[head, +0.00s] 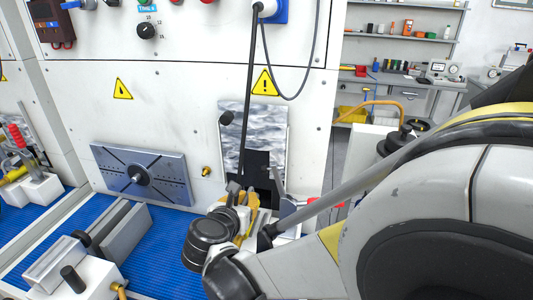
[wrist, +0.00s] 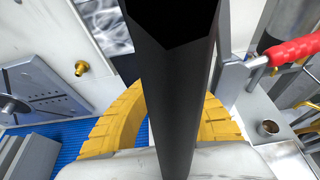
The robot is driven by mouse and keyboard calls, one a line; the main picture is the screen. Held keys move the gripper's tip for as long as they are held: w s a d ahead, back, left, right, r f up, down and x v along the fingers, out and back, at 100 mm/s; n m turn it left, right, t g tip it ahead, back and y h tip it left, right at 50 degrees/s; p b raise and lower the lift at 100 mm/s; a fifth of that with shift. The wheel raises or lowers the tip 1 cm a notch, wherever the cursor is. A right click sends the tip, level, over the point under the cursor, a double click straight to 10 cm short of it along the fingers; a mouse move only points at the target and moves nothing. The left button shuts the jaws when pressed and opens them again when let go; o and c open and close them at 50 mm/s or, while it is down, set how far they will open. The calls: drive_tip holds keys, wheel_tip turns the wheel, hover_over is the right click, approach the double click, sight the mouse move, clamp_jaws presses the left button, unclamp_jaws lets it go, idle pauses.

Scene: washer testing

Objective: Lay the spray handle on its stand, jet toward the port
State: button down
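A long black bar (wrist: 180,90), which I take for the spray handle or part of it, runs close in front of the wrist camera between the yellow fingers of my gripper. A small gap shows beside the left finger. A brass fitting (head: 205,171), possibly the port, sticks out of the white panel; it also shows in the wrist view (wrist: 81,68). I cannot make out the stand with certainty.
A grey slotted plate (head: 145,175) leans at the panel, left of the brass fitting. Grey metal blocks (head: 120,232) stand on the blue ribbed mat (head: 160,262). A red-handled clamp (wrist: 295,50) and a small metal cup (wrist: 268,128) are close right of my gripper.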

sight(251, 190)
drive_tip(key=shift+x, duration=1.9)
drive_tip(key=shift+w+f+b, duration=0.1)
drive_tip(key=shift+w+b, duration=0.15)
drive_tip(key=shift+b, duration=0.25)
drive_tip(key=shift+f+b, duration=0.95)
drive_tip(key=shift+f, duration=0.2)
drive_tip(key=c, duration=1.5)
unclamp_jaws()
drive_tip(key=shift+c, duration=0.2)
drive_tip(key=shift+s, duration=0.1)
drive_tip(key=v, duration=0.7)
drive_tip(key=shift+s+r, duration=0.1)
drive_tip(key=shift+s, duration=0.1)
